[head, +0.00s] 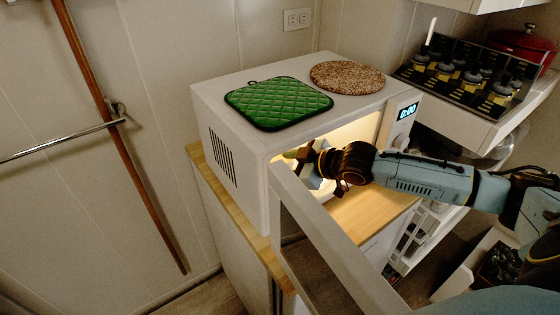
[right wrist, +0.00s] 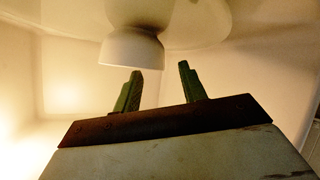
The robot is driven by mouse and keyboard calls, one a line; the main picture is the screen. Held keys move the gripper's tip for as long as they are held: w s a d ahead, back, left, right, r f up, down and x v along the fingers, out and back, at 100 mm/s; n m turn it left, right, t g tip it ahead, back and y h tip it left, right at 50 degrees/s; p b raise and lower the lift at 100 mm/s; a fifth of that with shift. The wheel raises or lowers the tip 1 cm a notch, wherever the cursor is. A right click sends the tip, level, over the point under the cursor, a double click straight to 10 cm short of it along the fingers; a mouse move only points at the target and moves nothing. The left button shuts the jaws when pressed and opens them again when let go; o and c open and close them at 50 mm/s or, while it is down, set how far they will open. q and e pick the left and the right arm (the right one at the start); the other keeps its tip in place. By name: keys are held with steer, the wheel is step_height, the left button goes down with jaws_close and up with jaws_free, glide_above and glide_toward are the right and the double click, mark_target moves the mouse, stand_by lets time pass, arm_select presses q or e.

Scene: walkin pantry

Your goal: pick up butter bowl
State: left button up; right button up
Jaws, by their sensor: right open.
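A pale, rounded bowl (right wrist: 132,48), which I take to be the butter bowl, shows in the right wrist view inside the lit microwave. It lies just beyond the fingertips, in line with the left finger rather than centred between the two. My right gripper (right wrist: 160,72) has its two green fingers spread, with nothing between them. In the head view my right arm reaches from the right through the open front of the white microwave (head: 235,150). There the wrist hides most of the inside, and I cannot make out the bowl clearly. My left gripper is not in view.
The microwave door (head: 330,250) stands open towards me, close below my right arm. A green pot holder (head: 279,103) and a round brown mat (head: 347,77) lie on top. A dark rack with several jars (head: 470,75) stands on the right shelf. The microwave's walls closely surround the gripper.

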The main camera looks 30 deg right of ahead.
steer(key=x, duration=0.5)
steer(key=shift+d+f, duration=0.15)
steer(key=shift+d, duration=0.1)
jaws_close()
